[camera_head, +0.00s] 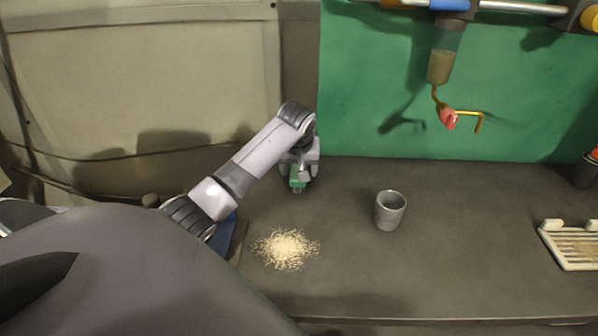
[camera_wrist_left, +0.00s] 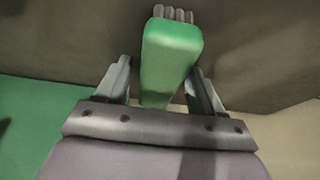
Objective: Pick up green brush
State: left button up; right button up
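The green brush (camera_head: 297,178) is at the back of the dark table, under my left gripper (camera_head: 299,174). In the left wrist view the green brush (camera_wrist_left: 169,55) stands out between the two fingers of the left gripper (camera_wrist_left: 160,80), with grey bristles at its far end. Whether the brush touches the table is hard to tell. My right gripper is not in view.
A pile of pale grains (camera_head: 286,249) lies in front of the brush. A grey metal cup (camera_head: 390,210) stands to the right. A hopper with a red valve (camera_head: 447,118) hangs above the table. A white slatted tray (camera_head: 572,246) lies at the right edge. The table's middle front is clear.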

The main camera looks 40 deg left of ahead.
aim_at(298, 166)
pick_arm(q)
jog(key=c, duration=0.8)
jog(key=shift+r, duration=0.15)
jog(key=shift+c, duration=0.2)
notch_tip(298, 166, up, 20)
jog(key=shift+r, duration=0.1)
jog(key=shift+o, duration=0.9)
jog(key=shift+s, duration=0.1)
